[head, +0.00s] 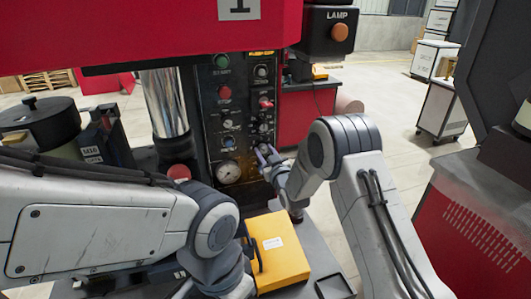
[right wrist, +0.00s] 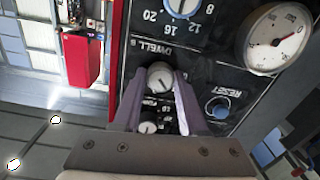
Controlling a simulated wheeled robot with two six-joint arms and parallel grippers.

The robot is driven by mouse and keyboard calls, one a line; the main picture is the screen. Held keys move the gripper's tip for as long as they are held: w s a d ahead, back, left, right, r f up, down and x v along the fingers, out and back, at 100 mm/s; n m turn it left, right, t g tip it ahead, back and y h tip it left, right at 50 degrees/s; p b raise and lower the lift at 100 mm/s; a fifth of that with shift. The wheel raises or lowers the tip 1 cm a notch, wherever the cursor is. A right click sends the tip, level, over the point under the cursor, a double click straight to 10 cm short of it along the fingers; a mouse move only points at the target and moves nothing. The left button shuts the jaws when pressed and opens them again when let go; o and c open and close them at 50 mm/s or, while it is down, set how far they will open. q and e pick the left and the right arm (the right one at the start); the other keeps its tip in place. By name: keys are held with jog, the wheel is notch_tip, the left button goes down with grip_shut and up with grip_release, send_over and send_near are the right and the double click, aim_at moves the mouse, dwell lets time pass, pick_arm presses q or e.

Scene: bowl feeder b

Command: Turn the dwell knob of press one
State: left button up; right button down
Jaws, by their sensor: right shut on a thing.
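Press one (head: 150,35) is the red machine with a black control panel (head: 240,110). In the right wrist view, a pale round dwell knob (right wrist: 159,76) sits beside the "DWELL S" lettering. My right gripper (head: 266,156), with purple fingers, is at the lower right of the panel in the head view. In the wrist view, the gripper (right wrist: 158,90) is shut on the knob, one finger on each side. Its fingers hide part of the panel around the knob. My left arm crosses the lower left; its fingertips are not visible.
A numbered dial (right wrist: 183,6), a pressure gauge (right wrist: 277,38) and a blue reset button (right wrist: 217,109) are near the held knob. A yellow box (head: 278,250) lies below the panel. A lamp box (head: 328,30) hangs at upper right.

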jog(key=shift+f+m+b, duration=0.1)
jog(key=shift+m+b, duration=0.2)
jog(key=shift+b, duration=0.2)
jog(key=m+b, duration=1.1)
jog(key=b, duration=0.1)
jog(key=shift+f, duration=0.15)
jog(key=m+b, duration=0.3)
jog(key=m, duration=0.1)
jog(key=shift+h+b, duration=0.3)
jog(key=shift+m+b, duration=0.55)
jog(key=shift+m, duration=0.65)
jog(key=shift+r, duration=0.2)
jog(key=shift+c, duration=2.2)
grip_release()
